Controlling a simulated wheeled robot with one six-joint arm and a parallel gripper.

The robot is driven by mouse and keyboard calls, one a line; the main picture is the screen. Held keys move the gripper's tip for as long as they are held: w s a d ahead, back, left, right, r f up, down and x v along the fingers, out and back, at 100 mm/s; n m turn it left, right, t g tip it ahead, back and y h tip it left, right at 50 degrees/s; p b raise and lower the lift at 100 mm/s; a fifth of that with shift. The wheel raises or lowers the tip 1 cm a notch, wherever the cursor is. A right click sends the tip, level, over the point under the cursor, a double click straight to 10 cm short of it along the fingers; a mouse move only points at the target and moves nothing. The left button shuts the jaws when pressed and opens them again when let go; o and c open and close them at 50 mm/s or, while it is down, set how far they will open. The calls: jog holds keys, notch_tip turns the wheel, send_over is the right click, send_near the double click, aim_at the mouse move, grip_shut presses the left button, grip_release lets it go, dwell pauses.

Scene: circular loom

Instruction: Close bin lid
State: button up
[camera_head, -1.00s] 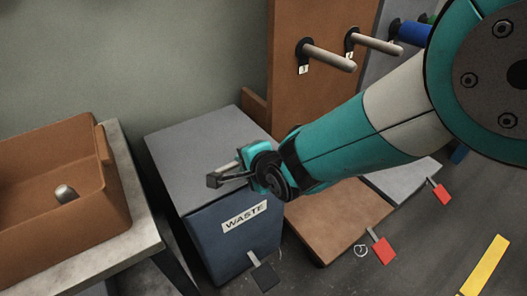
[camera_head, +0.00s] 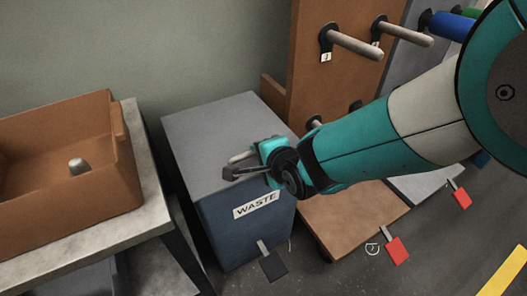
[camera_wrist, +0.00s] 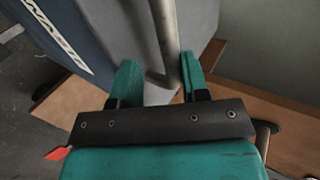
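The blue bin (camera_head: 235,222) carries a white WASTE label (camera_head: 256,205). Its grey lid (camera_head: 215,130) lies flat across the top, with no visible gap. My gripper (camera_head: 242,164) is just above the lid's front right part. In the wrist view, my gripper (camera_wrist: 158,82) has its two teal fingers apart. A grey metal bar (camera_wrist: 165,40), seemingly the lid's handle, passes between them, nearer the right finger. A gap shows between the bar and the left finger. The wrist view also shows the label (camera_wrist: 58,38) and the lid (camera_wrist: 110,22).
A dark pedal (camera_head: 273,266) sticks out at the bin's foot. A brown tray (camera_head: 110,200) stands on a table at left. A brown low bin (camera_head: 345,222) with a red pedal (camera_head: 398,250) and a brown panel with pegs (camera_head: 354,43) stand at right.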

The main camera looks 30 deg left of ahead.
jog(key=shift+s+d+f, duration=0.1)
jog(key=shift+d+f, duration=0.1)
jog(key=p+v, duration=0.3)
jog(key=v, duration=1.4)
jog(key=shift+r, duration=0.2)
jog(key=w+d+r+n+g+h, duration=0.1)
jog(key=d+r+n+h, duration=0.2)
jog(key=d, duration=0.4)
jog(key=w+d+r+n+g, duration=0.1)
jog(key=d+r+n, duration=0.1)
jog(key=d+r, duration=0.45)
jog(key=s+d+r+n+g+h+p, duration=0.1)
jog(key=s+d+r+n+g, duration=0.1)
jog(key=s+d+n, duration=0.35)
jog(key=s+d+r+n+g+h+p, duration=0.1)
jog(key=s+d+r+n+h, duration=0.15)
jog(key=d, duration=0.55)
notch_tip(320, 180, up, 25)
jog(key=p, duration=2.5)
jog(key=shift+s+a+r+y, duration=0.15)
jog(key=shift+a+r+y, duration=0.1)
jog(key=shift+y, duration=0.2)
